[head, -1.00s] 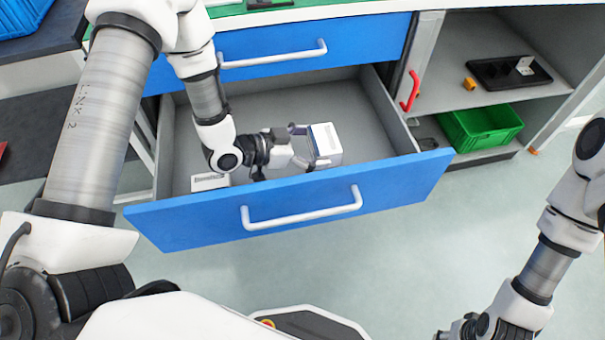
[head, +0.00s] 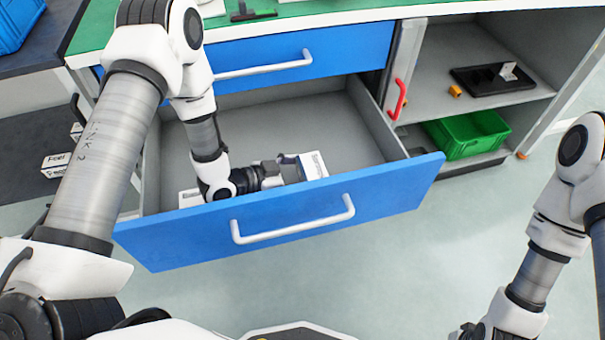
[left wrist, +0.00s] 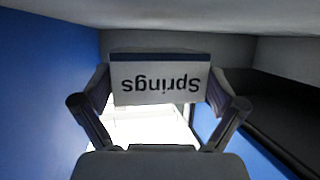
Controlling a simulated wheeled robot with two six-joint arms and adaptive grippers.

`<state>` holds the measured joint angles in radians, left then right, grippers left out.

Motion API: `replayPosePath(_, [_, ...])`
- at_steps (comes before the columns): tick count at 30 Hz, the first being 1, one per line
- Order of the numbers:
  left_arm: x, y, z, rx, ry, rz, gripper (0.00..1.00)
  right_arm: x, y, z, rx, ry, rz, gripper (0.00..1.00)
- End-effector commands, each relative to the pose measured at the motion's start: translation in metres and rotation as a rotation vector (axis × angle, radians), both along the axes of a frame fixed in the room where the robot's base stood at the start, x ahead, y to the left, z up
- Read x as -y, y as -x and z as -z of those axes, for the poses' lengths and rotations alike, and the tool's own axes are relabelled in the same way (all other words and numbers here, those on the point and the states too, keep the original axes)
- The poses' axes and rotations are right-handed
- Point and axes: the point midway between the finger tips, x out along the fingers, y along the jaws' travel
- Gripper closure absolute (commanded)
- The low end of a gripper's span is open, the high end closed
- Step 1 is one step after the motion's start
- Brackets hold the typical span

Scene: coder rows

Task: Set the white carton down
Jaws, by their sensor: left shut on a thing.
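My left gripper (head: 288,171) is shut on the white carton (head: 314,165), inside the open blue drawer (head: 290,219). In the left wrist view the carton (left wrist: 160,84) shows a white face with upside-down "Springs" lettering and a dark blue edge, between the two fingers of my left gripper (left wrist: 160,95). The drawer front hides the carton's lower part in the head view, so I cannot tell whether it touches the drawer floor. My right gripper (head: 468,331) is only partly in view at the bottom edge.
Another white box (head: 190,198) lies at the drawer's left, beside my left arm. The drawer floor (head: 270,122) behind the carton is clear. A green crate (head: 470,136) and a black tray (head: 500,79) stand in the open cabinet at right.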

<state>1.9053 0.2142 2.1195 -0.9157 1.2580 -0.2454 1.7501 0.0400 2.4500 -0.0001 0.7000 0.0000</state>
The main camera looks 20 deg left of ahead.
Motion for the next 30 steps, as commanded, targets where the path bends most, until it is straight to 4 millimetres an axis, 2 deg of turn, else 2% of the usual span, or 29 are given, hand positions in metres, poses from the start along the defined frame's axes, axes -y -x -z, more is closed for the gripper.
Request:
replayPosePath(1, [0.0, 0.003, 0.01, -0.013, -0.001, 0.001, 0.46, 0.0, 0.0, 0.004, 0.0, 0.0, 0.0, 0.6])
replayPosePath(3, [0.0, 0.003, 0.01, -0.015, -0.001, 0.001, 0.46, 0.0, 0.0, 0.004, 0.0, 0.0, 0.0, 0.6])
replayPosePath(4, [0.0, 0.004, 0.011, -0.016, -0.001, 0.001, 0.0, 0.0, 0.0, 0.004, 0.0, 0.0, 0.0, 0.6])
replayPosePath(13, [0.0, 0.004, 0.011, -0.019, -0.001, 0.001, 0.0, 0.0, 0.0, 0.004, 0.0, 0.0, 0.0, 0.6])
replayPosePath(17, [0.0, 0.004, -0.004, -0.018, -0.001, 0.0, 0.0, 0.0, 0.0, -0.005, 0.0, 0.0, 0.0, 0.6])
replayPosePath(30, [-0.068, 0.066, -0.047, -0.012, 0.003, -0.008, 0.0, 0.0, 0.0, -0.038, 0.0, 0.0, 0.0, 0.6])
